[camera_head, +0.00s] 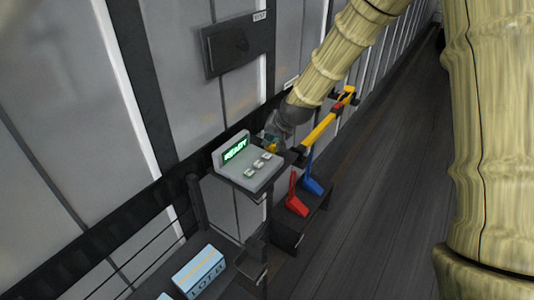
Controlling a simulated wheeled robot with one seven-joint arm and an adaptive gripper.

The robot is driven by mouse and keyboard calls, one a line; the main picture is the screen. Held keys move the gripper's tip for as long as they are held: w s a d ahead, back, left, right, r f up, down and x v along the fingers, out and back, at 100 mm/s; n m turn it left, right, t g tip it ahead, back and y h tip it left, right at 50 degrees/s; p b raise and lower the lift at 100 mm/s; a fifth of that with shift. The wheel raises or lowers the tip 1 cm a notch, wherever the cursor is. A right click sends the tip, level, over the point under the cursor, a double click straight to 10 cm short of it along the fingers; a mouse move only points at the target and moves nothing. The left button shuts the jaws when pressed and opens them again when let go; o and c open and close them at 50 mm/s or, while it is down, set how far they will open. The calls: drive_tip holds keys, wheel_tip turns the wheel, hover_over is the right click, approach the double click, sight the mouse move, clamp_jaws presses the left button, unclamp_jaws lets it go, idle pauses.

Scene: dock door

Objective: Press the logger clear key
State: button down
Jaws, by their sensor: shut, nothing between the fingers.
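The logger (246,176) is a light grey console on a dark stand against the wall. Its upright display (235,150) shows green text that reads READY. Three small pale keys sit in a row on its sloped top: a near one (249,173), a middle one (258,164) and a far one (266,156). Their labels are too small to read, so I cannot tell which is the clear key. My gripper (271,143) is shut and empty at the console's far right end, close to the far key. I cannot tell whether it touches anything; its fingertips are partly hidden.
A yellow bar (323,128) with a red part runs close beside my gripper. A red lever (293,197) and a blue lever (311,178) stand on a dark box below. A pale blue box (201,268) sits lower left. Floor to the right is clear.

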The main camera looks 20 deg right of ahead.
drive_tip(key=shift+r+p, duration=0.75)
drive_tip(key=shift+r, duration=0.65)
drive_tip(key=shift+f, duration=0.1)
